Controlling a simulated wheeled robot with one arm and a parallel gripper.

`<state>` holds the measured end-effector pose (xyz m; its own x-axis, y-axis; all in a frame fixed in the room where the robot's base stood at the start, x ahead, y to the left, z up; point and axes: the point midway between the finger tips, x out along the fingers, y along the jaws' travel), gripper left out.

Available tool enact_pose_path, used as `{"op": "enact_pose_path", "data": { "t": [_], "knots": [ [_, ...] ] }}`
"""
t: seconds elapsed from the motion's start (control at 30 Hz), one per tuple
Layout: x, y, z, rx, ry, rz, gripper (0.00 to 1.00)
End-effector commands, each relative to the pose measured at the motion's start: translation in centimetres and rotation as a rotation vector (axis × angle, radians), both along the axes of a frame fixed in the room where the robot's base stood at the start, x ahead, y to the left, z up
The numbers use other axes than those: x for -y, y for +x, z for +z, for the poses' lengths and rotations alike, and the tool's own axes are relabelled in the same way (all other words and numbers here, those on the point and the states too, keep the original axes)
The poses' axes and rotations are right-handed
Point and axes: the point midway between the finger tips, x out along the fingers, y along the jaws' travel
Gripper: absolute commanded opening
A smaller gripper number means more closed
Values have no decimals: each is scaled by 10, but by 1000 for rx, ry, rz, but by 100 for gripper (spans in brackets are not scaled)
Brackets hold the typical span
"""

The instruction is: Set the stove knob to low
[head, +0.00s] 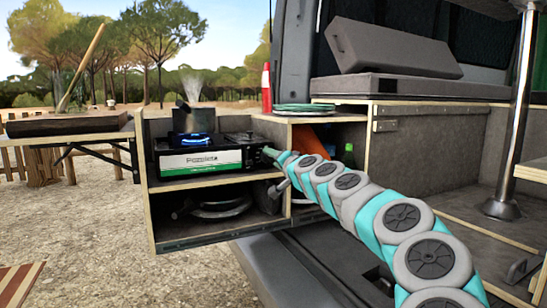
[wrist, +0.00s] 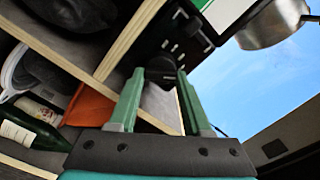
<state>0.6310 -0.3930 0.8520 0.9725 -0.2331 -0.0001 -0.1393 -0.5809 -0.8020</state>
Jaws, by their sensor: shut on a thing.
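The camping stove (head: 200,160) is a black box with a white and green label, standing on the pull-out shelf. A blue flame burns under a dark steaming pot on its left part. My gripper (head: 270,153) is at the stove's right front end, where the arm hides the knob. In the wrist view, the two green fingers of my gripper (wrist: 160,82) are shut on the black stove knob (wrist: 164,59), one on each side. Pale marks show on the black panel around the knob. The knob's exact setting cannot be read.
An orange thing (head: 307,140) and a green bottle (head: 348,155) are in the compartment below. A wooden side table (head: 66,125) stands at the left.

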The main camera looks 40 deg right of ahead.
Motion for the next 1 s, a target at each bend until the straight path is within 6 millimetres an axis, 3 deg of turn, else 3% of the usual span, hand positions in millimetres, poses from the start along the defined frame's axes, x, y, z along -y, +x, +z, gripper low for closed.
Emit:
{"op": "enact_pose_path", "data": {
  "t": [0.47, 0.5, 0.73, 1.0],
  "knots": [
    [0, 1, -1, 2, 13, 2, 0],
    [0, 1, -1, 2, 13, 2, 52],
    [0, 0, -1, 2, 12, 1, 78],
    [0, -1, 0, 3, 12, 0, 79]
  ]
}}
